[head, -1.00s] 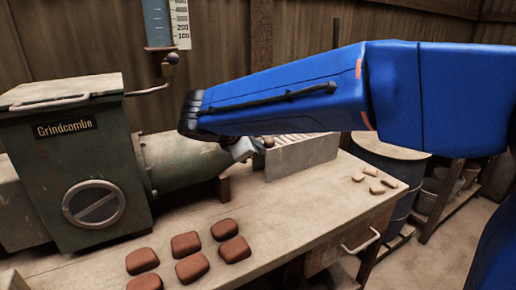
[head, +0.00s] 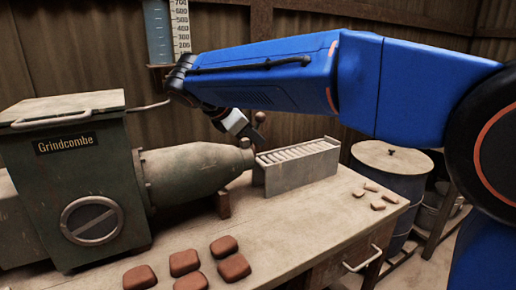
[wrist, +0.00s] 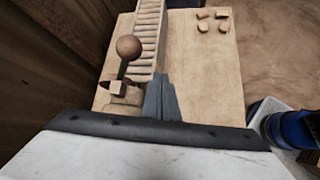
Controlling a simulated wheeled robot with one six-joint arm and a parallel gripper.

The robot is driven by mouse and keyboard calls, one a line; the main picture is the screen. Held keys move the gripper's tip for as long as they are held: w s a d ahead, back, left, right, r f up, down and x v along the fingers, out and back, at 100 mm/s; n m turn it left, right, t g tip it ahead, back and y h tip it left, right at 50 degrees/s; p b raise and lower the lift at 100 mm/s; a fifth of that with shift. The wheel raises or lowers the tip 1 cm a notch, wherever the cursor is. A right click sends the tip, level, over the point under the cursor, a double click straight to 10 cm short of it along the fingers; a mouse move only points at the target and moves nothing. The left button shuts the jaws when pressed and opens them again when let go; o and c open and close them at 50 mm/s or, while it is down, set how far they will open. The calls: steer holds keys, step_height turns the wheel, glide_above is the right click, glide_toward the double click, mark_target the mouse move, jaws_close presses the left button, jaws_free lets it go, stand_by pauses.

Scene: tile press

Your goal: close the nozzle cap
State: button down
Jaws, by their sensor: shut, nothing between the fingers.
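The nozzle (head: 195,168) is the green-grey tapered barrel on the Grindcombe machine's right side. At its narrow end is a small rounded fitting (head: 245,143). A brown ball knob on a short stem (head: 259,117) stands just above that end, and also shows in the wrist view (wrist: 130,47). I cannot tell clearly how the cap is hinged or seated. My gripper (head: 244,136) is beside the knob, above the nozzle end, shut and empty. In the wrist view its dark fingers (wrist: 160,98) are together, right of the knob's stem and apart from the knob.
A ribbed grey rack (head: 297,168) stands on the bench just right of the nozzle. Several reddish tiles (head: 185,262) lie at the front, and small pale pieces (head: 377,196) at the right end. The bench between is clear. A blue drum (head: 392,190) stands beyond.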

steer(key=w+a+r, duration=0.3)
steer(key=w+r, duration=0.2)
steer(key=shift+a, duration=0.2)
stand_by(0.4)
steer(key=shift+w+r, duration=0.1)
steer(key=shift+w, duration=0.05)
stand_by(0.4)
